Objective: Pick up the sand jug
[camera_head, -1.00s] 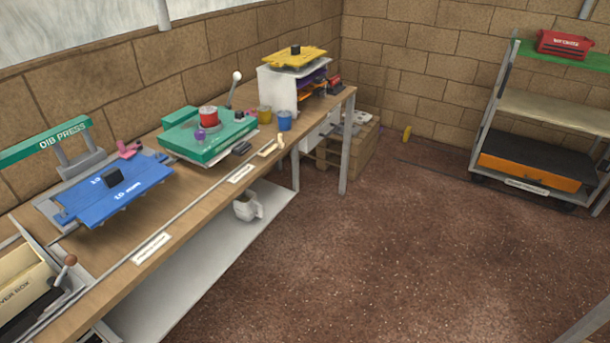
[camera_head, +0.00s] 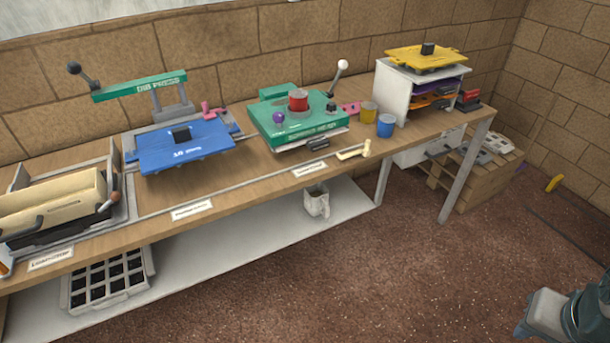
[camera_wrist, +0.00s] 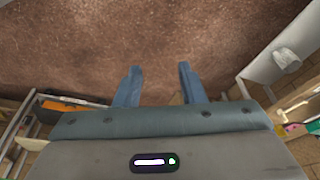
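The sand jug (camera_head: 316,201) looks like a small pale grey jug with a handle. It stands upright on the white lower shelf under the workbench in the head view; its contents are too small to tell. A pale object that looks like the jug (camera_wrist: 287,57) shows at the right of the wrist view, on a white surface. My gripper (camera_wrist: 160,69) is open and empty, its two blue-grey fingers apart over bare floor. It is well away from the jug. Part of my arm shows at the lower right of the head view.
The workbench (camera_head: 255,182) above the shelf holds a blue press (camera_head: 185,147), a green press (camera_head: 300,124) and small cups. Bench legs stand right of the jug. A plug tray (camera_head: 108,280) lies at the shelf's left. Brown floor (camera_head: 390,280) in front is clear.

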